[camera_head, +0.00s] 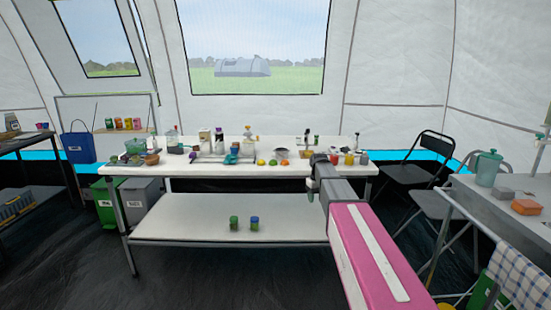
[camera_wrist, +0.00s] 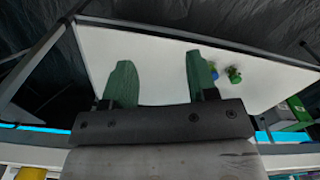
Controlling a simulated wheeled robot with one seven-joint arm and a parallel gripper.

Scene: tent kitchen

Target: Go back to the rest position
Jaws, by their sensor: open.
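My gripper shows in the wrist view (camera_wrist: 160,82) with its two green fingers spread apart and nothing between them. In that view the fingers lie over the white lower shelf (camera_wrist: 150,50). In the head view my arm reaches forward from the lower right, and its end is near the right part of the white table (camera_head: 345,168).
Many small items stand on the table top, with a yellow fruit (camera_head: 261,163) near the middle. Two small jars (camera_head: 254,223) stand on the lower shelf (camera_head: 200,215). A black folding chair (camera_head: 420,160) and a side table (camera_head: 510,185) are at the right. Dark floor in front is clear.

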